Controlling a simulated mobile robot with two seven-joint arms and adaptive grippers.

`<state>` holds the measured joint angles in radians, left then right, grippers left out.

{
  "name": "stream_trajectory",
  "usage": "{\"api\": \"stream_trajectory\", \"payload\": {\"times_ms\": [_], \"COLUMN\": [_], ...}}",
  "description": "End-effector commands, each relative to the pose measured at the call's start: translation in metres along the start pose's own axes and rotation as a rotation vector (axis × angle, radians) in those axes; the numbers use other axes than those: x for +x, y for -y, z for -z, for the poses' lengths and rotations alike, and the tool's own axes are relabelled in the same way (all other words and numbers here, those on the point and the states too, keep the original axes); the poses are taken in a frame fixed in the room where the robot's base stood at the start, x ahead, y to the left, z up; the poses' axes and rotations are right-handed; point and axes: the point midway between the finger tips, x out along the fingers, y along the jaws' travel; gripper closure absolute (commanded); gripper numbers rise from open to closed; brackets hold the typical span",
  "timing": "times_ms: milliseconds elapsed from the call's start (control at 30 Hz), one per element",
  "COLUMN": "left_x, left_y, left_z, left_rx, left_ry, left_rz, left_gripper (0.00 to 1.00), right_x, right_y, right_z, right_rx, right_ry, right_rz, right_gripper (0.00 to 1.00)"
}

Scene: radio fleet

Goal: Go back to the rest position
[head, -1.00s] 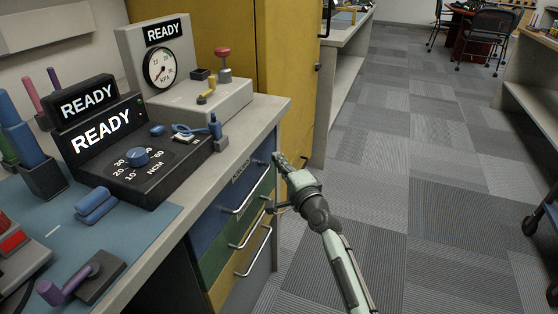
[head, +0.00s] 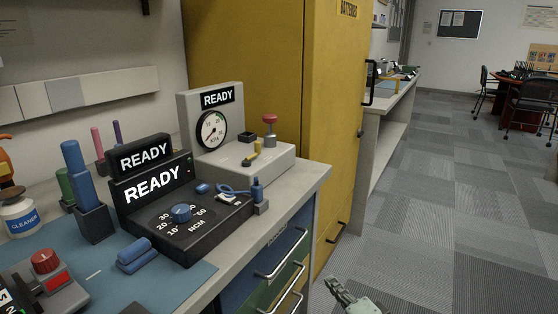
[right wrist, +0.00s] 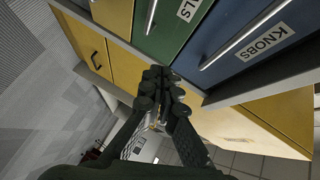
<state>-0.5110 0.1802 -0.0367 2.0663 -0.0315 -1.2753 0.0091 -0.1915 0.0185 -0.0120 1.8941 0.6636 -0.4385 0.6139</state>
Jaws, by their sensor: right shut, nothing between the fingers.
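My right gripper (head: 342,292) shows at the bottom edge of the head view, low beside the drawer unit and over the floor. In the right wrist view its dark fingers (right wrist: 158,90) are together with nothing between them. The blue drawer (right wrist: 245,45) labelled KNOBS and the green drawer (right wrist: 165,25) lie just beyond the fingers there. Whether the fingers touch a drawer front cannot be told; no handle is between them. My left gripper is in neither view now.
The workbench (head: 285,190) stands at left with a black READY device (head: 170,205), a gauge box (head: 240,160) and a blue mat (head: 190,275). A yellow cabinet (head: 270,60) stands behind. The carpet floor (head: 430,190) at right is open up to chairs (head: 530,105) and a table.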

Motion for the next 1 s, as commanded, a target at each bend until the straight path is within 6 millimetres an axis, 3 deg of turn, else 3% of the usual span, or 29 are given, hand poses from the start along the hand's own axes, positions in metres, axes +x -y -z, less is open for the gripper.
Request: {"api": "stream_trajectory", "payload": {"times_ms": [100,200,300,400,500,600,1000], "left_x": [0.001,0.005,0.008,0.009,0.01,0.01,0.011], "left_y": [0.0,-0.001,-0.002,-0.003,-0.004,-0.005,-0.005], "left_z": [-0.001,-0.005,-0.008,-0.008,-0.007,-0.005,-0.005], "left_rx": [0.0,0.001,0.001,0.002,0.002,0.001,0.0], "left_ry": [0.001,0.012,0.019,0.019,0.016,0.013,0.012], "left_rz": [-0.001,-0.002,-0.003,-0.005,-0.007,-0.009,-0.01], "left_gripper": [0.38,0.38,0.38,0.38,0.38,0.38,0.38], "right_x": [-0.037,-0.08,-0.129,-0.175,-0.209,-0.229,-0.234], "right_y": [-0.076,-0.138,-0.189,-0.224,-0.245,-0.254,-0.257], "right_z": [-0.035,-0.05,-0.054,-0.049,-0.043,-0.039,-0.037], "right_rx": [-0.324,-0.581,-0.796,-0.956,-1.058,-1.112,-1.127], "right_ry": [0.165,0.32,0.476,0.611,0.712,0.77,0.785], "right_rz": [-0.233,-0.424,-0.596,-0.736,-0.835,-0.889,-0.904], "right_gripper": [1.0,1.0,1.0,1.0,1.0,1.0,1.0]}}
